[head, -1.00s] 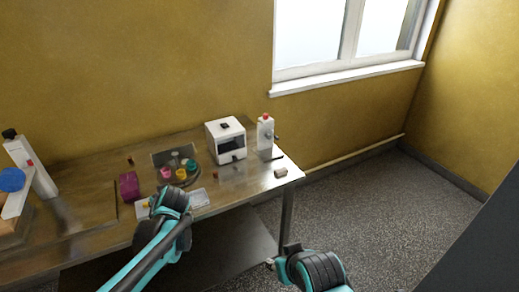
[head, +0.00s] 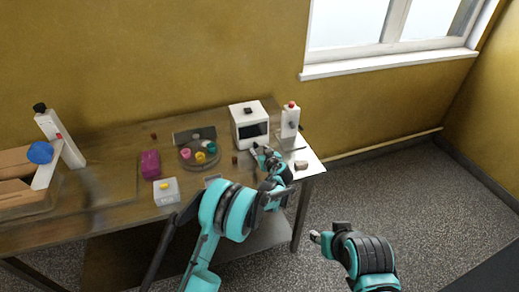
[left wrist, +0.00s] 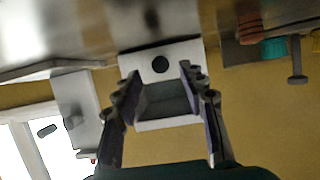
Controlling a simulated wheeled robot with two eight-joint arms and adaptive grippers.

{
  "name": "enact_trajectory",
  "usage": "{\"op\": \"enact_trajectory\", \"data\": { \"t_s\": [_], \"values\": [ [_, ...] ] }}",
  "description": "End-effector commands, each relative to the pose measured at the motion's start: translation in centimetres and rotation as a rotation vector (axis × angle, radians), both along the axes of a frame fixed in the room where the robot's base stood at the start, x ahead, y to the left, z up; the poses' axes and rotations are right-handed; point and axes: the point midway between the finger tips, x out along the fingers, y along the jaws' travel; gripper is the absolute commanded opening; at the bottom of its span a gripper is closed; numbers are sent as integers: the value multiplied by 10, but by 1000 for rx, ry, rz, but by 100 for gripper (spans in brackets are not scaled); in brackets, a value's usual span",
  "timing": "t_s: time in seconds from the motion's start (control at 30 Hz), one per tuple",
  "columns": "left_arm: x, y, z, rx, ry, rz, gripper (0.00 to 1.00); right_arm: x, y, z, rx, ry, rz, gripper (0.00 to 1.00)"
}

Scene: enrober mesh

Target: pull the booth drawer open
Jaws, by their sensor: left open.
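The booth (head: 248,125) is a white box with a dark front window, at the back right of the table. In the left wrist view the booth (left wrist: 190,52) appears upside down, with a dark round knob (left wrist: 160,64) on its white lower front, where the drawer seems to be. My left gripper (head: 258,150) is just in front of the booth and hides part of its lower front. Its fingers (left wrist: 161,82) are open, with nothing held, one on each side of the view of the booth. My right gripper (head: 316,237) is off the table, low at the right; its jaws are unclear.
A white dispenser (head: 290,122) with a red top stands right of the booth. A small block (head: 301,165) sits near the right edge.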

Motion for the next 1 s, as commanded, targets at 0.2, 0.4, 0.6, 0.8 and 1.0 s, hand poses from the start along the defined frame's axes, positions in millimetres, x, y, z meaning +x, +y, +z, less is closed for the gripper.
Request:
{"op": "enact_trajectory", "data": {
  "t_s": [0.2,0.4,0.6,0.8,1.0],
  "values": [
    [24,8,-11,1,0,1,41,0,0,-5,0,0,0,40],
    [29,10,-12,1,0,0,41,0,0,-6,0,0,0,40],
    [29,10,-12,1,0,0,28,0,0,-5,0,0,0,40],
    [29,10,-12,1,1,0,0,0,0,-5,0,0,0,40],
    [18,5,-13,1,1,-3,0,0,0,-8,0,0,0,40]
  ]
}}
